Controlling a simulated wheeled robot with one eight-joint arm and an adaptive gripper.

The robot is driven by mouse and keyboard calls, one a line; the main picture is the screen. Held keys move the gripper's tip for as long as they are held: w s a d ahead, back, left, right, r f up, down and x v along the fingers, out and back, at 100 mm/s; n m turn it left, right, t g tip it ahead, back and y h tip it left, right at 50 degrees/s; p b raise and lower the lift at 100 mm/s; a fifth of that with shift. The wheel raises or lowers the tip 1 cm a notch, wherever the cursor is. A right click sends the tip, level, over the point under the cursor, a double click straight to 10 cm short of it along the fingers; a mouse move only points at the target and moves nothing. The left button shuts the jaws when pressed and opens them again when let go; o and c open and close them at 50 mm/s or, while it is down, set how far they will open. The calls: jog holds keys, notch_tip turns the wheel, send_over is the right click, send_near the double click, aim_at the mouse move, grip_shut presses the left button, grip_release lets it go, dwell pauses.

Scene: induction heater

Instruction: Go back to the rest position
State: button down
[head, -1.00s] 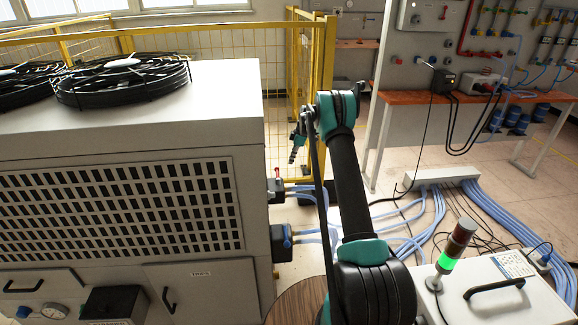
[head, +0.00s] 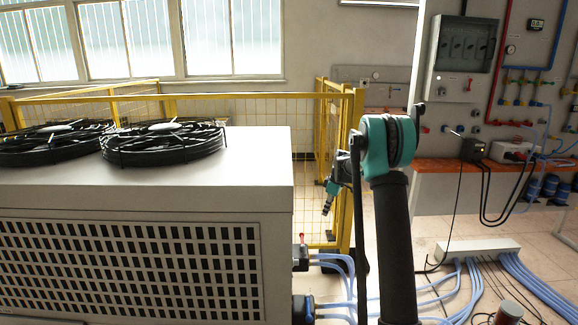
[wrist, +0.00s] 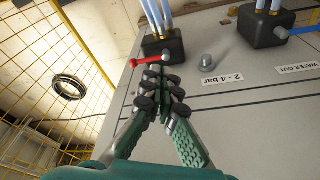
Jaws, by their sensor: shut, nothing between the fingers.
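My gripper (wrist: 162,100) is shut and empty in the wrist view, its dark fingertips together. It points along the machine's side panel (wrist: 235,125), towards a black valve block with a red lever (wrist: 148,60). I cannot tell whether the fingertips touch anything. In the head view my gripper (head: 327,206) hangs small and tilted, left of my arm's teal joint and in front of the yellow fence. The red-topped valve (head: 301,256) sticks out of the machine's right side below it.
The grey machine (head: 150,190) with black fans on top fills the left. A yellow mesh fence (head: 357,190) stands behind. Blue hoses (head: 335,268) run from its side across the floor. A wall panel (head: 465,55) and red-brown bench (head: 440,168) stand at the right.

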jog(key=s+r+m+t+h, duration=0.1)
jog(key=s+r+m, duration=0.2)
jog(key=s, duration=0.9)
jog(key=s+r+m+t, duration=0.15)
jog(key=s+m, duration=0.25)
jog(key=s, duration=0.8)
jog(key=s+d+f+m, duration=0.1)
jog(key=s+f+m, duration=0.1)
jog(key=s, duration=0.9)
jog(key=s+d+f+m+h, duration=0.1)
jog(key=s+f+m, duration=0.2)
jog(key=s, duration=0.9)
jog(key=shift+f+m, duration=0.3)
jog(key=shift+f, duration=0.05)
jog(key=shift+s+d+t, duration=0.1)
jog(key=shift+t, duration=0.15)
